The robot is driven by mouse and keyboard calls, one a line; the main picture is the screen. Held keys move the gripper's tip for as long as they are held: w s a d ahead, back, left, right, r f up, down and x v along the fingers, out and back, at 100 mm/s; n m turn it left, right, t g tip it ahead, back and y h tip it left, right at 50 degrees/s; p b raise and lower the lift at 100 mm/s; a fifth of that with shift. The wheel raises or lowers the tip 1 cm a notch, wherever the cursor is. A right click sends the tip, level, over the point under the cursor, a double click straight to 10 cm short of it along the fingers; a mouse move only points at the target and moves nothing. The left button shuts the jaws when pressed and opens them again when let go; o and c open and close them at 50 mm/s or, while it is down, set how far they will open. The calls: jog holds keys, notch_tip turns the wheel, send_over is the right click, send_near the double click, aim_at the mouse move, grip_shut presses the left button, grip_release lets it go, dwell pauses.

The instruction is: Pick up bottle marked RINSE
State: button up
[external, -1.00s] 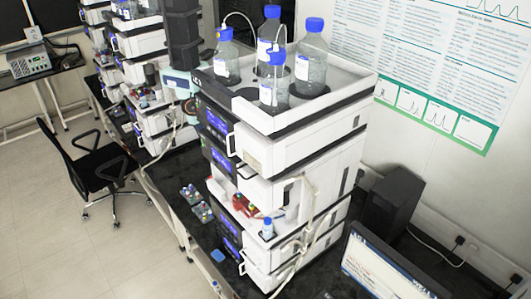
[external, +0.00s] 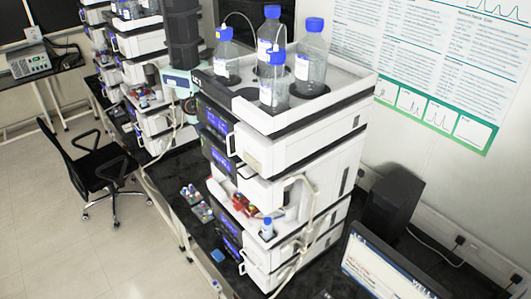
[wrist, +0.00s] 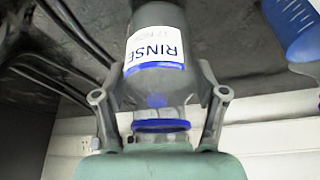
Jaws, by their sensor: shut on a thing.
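The bottle marked RINSE (wrist: 158,75) is in the wrist view, a grey, clear-shouldered bottle with a white and blue label. In the external view my green gripper body (external: 180,82) is left of the near stack's top, and the bottle is hard to make out there.
Several blue-capped bottles (external: 311,55) stand in the white top tray (external: 345,88) of the near instrument stack. Another instrument stack stands behind my arm. A black chair (external: 100,160) is at left. A blue bottle part (wrist: 290,28) shows at the wrist view's upper right.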

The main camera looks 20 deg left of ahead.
notch_tip(320, 180, up, 19)
jog(key=p, duration=0.3)
jog(key=shift+f, duration=0.15)
